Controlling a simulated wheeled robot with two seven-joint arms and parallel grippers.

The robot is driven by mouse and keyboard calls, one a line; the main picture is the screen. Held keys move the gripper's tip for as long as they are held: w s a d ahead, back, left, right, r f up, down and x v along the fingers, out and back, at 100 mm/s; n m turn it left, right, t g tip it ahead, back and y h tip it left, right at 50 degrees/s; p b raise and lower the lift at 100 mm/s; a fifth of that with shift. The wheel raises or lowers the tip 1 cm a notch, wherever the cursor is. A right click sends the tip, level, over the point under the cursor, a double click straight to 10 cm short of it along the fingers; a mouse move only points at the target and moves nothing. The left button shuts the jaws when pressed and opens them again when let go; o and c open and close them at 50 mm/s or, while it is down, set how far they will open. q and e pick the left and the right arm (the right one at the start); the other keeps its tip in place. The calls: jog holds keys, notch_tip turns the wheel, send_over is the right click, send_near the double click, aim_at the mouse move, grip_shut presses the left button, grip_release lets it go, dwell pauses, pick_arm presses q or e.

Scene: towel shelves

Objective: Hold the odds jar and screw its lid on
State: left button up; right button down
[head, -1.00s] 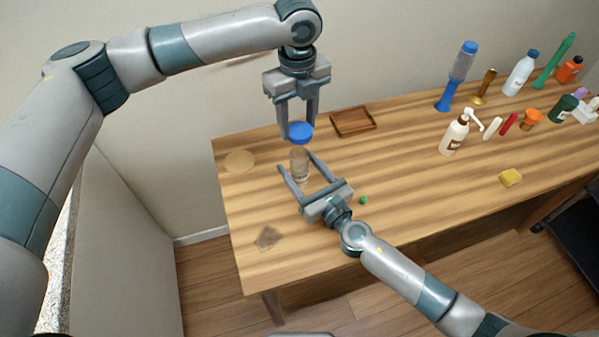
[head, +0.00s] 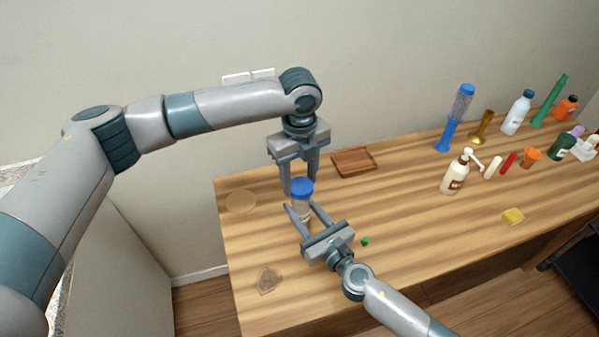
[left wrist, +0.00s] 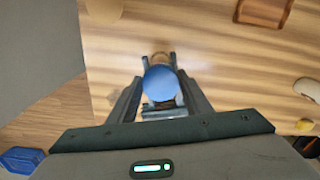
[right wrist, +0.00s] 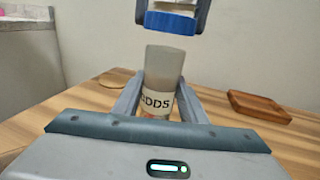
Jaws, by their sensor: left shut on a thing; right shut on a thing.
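The odds jar (head: 303,212) is clear and stands upright near the left end of the table. Its label, ending in "DDS", shows in the right wrist view (right wrist: 160,103). My right gripper (head: 303,206) is shut on the jar, one finger on each side. My left gripper (head: 302,188) points down and is shut on the blue lid (head: 301,185), just above the jar's mouth. In the right wrist view a small gap shows between the lid (right wrist: 170,22) and the jar's rim. In the left wrist view the lid (left wrist: 161,84) hides most of the jar.
A wooden tray (head: 354,162) lies behind and right of the jar. A round tan disc (head: 241,202), a greyish patch (head: 268,280) and a small green item (head: 365,241) lie around it. A pump bottle (head: 455,174), a yellow sponge (head: 513,216) and several bottles stand farther right.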

aim_at(304, 184)
pick_arm(q)
jog(key=shift+f, duration=0.15)
dwell(0.6)
jog(key=shift+f, duration=0.8)
jog(key=shift+f, duration=0.55)
dwell(0.5)
jog(key=m, duration=0.5)
jog(key=shift+d+m, duration=0.2)
jog(key=shift+m, duration=0.1)
jog(key=m, duration=0.4)
jog(key=shift+d+m, duration=0.15)
jog(key=shift+m, duration=0.15)
jog(key=m, duration=0.4)
jog(key=shift+d, duration=0.1)
jog(key=m, duration=0.5)
jog(key=shift+s+d, duration=0.1)
jog(key=shift+s, duration=0.05)
